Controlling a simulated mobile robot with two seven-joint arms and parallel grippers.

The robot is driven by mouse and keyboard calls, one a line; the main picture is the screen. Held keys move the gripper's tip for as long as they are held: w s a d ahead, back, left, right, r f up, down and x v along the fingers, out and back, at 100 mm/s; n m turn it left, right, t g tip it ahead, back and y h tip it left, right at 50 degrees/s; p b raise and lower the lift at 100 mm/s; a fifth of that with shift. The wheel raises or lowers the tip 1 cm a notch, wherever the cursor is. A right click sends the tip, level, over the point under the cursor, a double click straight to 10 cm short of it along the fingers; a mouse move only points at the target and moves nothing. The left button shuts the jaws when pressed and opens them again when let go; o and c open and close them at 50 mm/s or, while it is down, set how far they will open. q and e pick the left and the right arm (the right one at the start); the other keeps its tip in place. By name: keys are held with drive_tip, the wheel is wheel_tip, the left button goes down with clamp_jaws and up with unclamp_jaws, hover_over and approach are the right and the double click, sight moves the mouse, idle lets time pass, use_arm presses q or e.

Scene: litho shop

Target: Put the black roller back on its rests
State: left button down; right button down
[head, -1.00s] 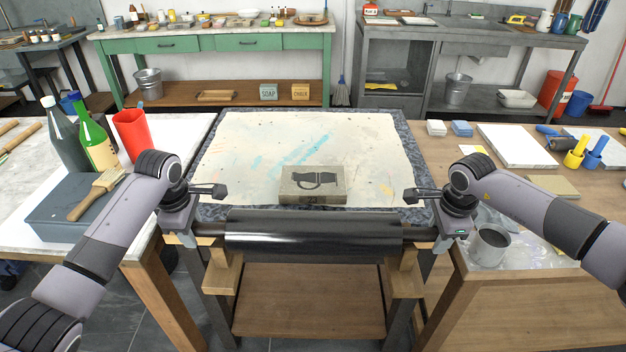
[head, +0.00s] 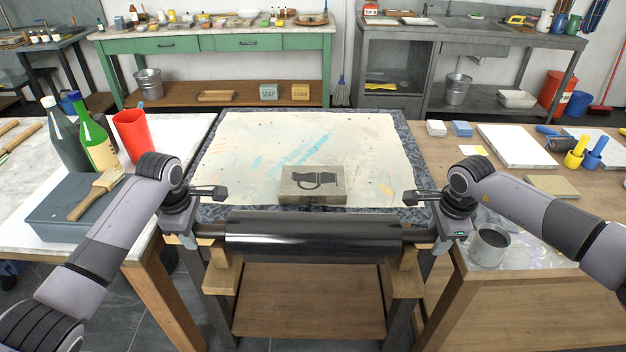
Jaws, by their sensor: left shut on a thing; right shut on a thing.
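The black roller (head: 313,236) lies level across the front of the press bed, one end handle in each gripper. My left gripper (head: 205,236) is shut on its left handle, and my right gripper (head: 425,237) is shut on its right handle. Below the roller ends are the wooden rests, the left rest (head: 222,275) and the right rest (head: 405,280). The roller's ends are at or just above the rests; whether they touch is hard to tell from this angle.
A stone block with a mug drawing (head: 312,186) sits on the stained bed sheet (head: 250,150) behind the roller. Bottles, a red cup (head: 132,133) and a grey box (head: 65,215) with a brush stand left.

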use_arm(q)
drive_tip(key=shift+w+d+r, duration=0.1)
drive_tip(key=shift+d+r, duration=0.05)
drive_tip(key=shift+d, duration=0.05)
use_arm(e)
drive_tip(key=shift+s+a+f, duration=0.1)
drive_tip(key=shift+a, duration=0.15)
use_arm(q)
drive_tip(key=c, duration=0.6)
unclamp_jaws()
drive_tip(key=shift+s+a+f, duration=0.15)
drive_tip(key=shift+s+f, duration=0.05)
drive_tip(key=shift+f, duration=0.1)
use_arm(e)
drive_tip(key=c, duration=1)
unclamp_jaws()
drive_tip(key=shift+s+d+f, duration=0.1)
drive_tip(key=shift+s+f, duration=0.05)
drive_tip(key=shift+f, duration=0.1)
drive_tip(key=o, duration=0.4)
drive_tip(key=shift+r, duration=0.15)
use_arm(q)
drive_tip(key=shift+r, duration=0.1)
use_arm(e)
drive_tip(key=shift+d, duration=0.1)
